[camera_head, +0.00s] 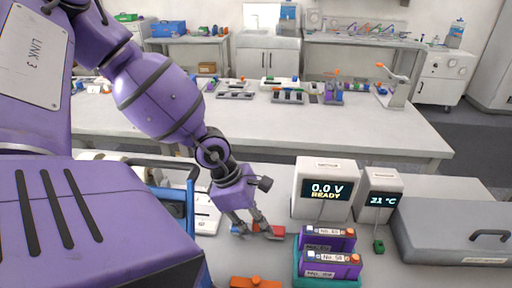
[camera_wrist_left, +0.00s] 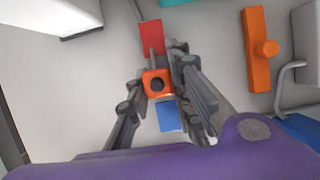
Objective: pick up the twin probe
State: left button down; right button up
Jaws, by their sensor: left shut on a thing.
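The twin probe shows in the left wrist view as an orange block (camera_wrist_left: 157,82) with a dark round spot, a red piece (camera_wrist_left: 151,37) beyond it and a blue piece (camera_wrist_left: 169,116) nearer me. My left gripper (camera_head: 257,232) is low over the bench, its fingers shut on the orange block from both sides. In the head view the red piece (camera_head: 278,231) shows just right of the fingertips. The fingers hide most of the rest. I cannot tell whether the probe touches the bench. My right gripper is not in view.
A meter (camera_head: 325,207) reads 0.0 V READY, beside a 21 °C display unit (camera_head: 379,212). Purple battery packs (camera_head: 328,252) stand in a teal tray (camera_head: 308,283) right of the gripper. An orange bar with a knob (camera_wrist_left: 258,50) lies nearby. A grey case (camera_head: 450,228) is at right.

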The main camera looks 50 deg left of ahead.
pick_arm(q)
jog(key=r+p, duration=0.1)
jog(key=r, duration=0.2)
jog(key=r+p, duration=0.1)
jog(key=r, duration=0.2)
jog(key=shift+w+d+r, duration=0.1)
jog(key=shift+w+r, duration=0.1)
jog(key=shift+r, duration=0.1)
notch_tip(320, 180, up, 10)
jog(key=p, duration=0.3)
jog(key=shift+s+r, duration=0.15)
jog(key=shift+s, duration=0.05)
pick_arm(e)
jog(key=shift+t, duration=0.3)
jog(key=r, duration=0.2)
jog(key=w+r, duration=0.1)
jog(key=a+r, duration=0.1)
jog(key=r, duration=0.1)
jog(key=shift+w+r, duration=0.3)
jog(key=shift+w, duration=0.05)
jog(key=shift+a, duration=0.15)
